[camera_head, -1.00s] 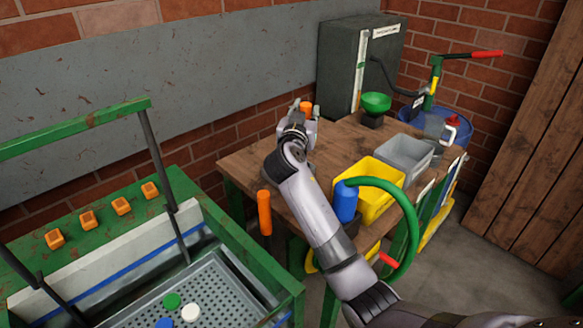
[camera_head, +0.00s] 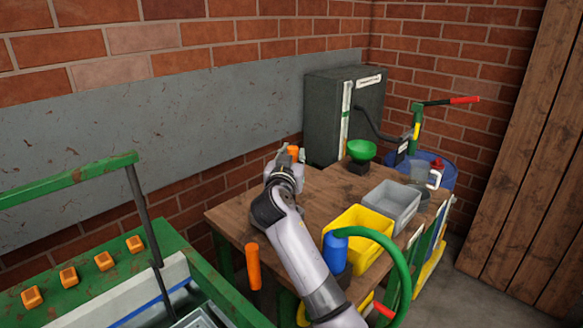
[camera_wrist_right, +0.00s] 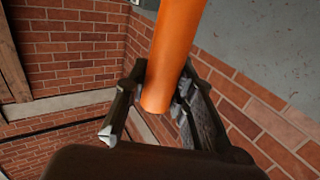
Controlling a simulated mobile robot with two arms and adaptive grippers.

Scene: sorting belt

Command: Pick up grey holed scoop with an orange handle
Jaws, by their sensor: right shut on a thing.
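My right gripper (camera_head: 290,155) is over the far left end of the wooden table, in front of the grey wall panel. It is shut on an orange handle (camera_head: 293,150). In the right wrist view the smooth orange handle (camera_wrist_right: 172,55) runs between the two dark fingers (camera_wrist_right: 152,112) and out of the top of the picture. No grey holed scoop head shows in either view, so I cannot see what the handle belongs to. My left gripper is not in view.
The wooden table (camera_head: 232,216) carries a green funnel (camera_head: 362,150), a yellow bin (camera_head: 345,238) and a grey bin (camera_head: 391,206). A dark grey cabinet (camera_head: 330,112) stands behind. A green hose (camera_head: 398,250) arches at the near right. A green machine frame (camera_head: 75,180) fills the lower left.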

